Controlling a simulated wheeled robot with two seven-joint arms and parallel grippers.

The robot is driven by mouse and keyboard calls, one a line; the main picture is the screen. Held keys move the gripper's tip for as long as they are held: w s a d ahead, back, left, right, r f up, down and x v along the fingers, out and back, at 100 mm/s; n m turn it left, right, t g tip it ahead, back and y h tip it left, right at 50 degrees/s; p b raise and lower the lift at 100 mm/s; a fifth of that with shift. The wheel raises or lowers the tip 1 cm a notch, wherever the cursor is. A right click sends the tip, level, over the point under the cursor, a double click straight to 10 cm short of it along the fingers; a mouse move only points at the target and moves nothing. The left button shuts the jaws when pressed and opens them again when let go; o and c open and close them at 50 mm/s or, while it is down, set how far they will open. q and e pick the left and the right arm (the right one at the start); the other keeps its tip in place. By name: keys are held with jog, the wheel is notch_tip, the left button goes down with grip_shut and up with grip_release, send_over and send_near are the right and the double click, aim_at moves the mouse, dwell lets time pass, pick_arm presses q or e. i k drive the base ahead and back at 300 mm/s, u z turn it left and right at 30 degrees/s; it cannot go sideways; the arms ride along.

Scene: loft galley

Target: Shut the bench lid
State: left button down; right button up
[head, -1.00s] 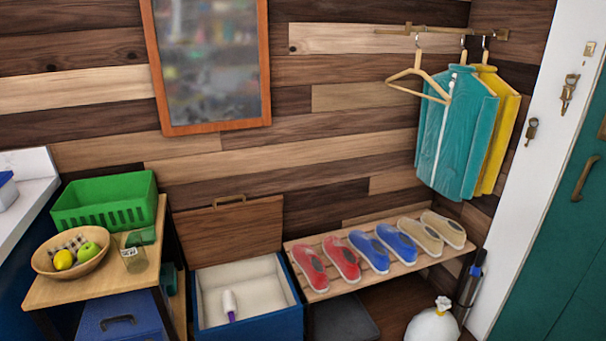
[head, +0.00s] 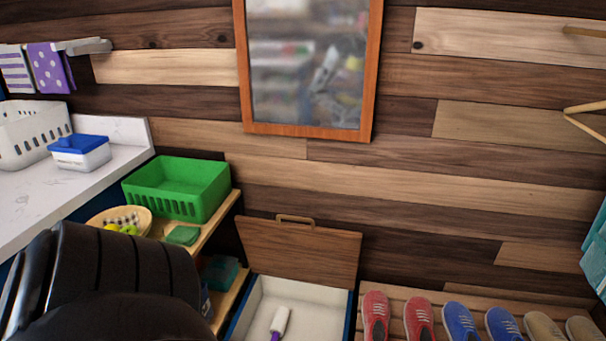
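The bench lid (head: 300,252) is a brown wooden panel with a light wooden handle (head: 295,219) on its top edge. It stands raised, leaning back near the plank wall. The bench box (head: 315,300) below it is open, with a pale inside and blue outer walls. A white bottle-like item with a purple end (head: 279,323) lies inside it. A black part of my own arm fills the lower left of the head view, left of the box. Neither gripper's fingers show. The front of the box is cut off by the lower edge.
A slatted rack with pairs of shoes (head: 460,318) stands right of the box. A wooden shelf (head: 222,215) on the left carries a green basket (head: 178,188) and a fruit bowl (head: 134,218). A white counter (head: 100,168) is further left. A mirror (head: 306,70) hangs above.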

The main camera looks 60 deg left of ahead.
aim_at(327, 256)
jog(key=u, duration=0.65)
jog(key=i, duration=0.9)
jog(key=u, duration=0.7)
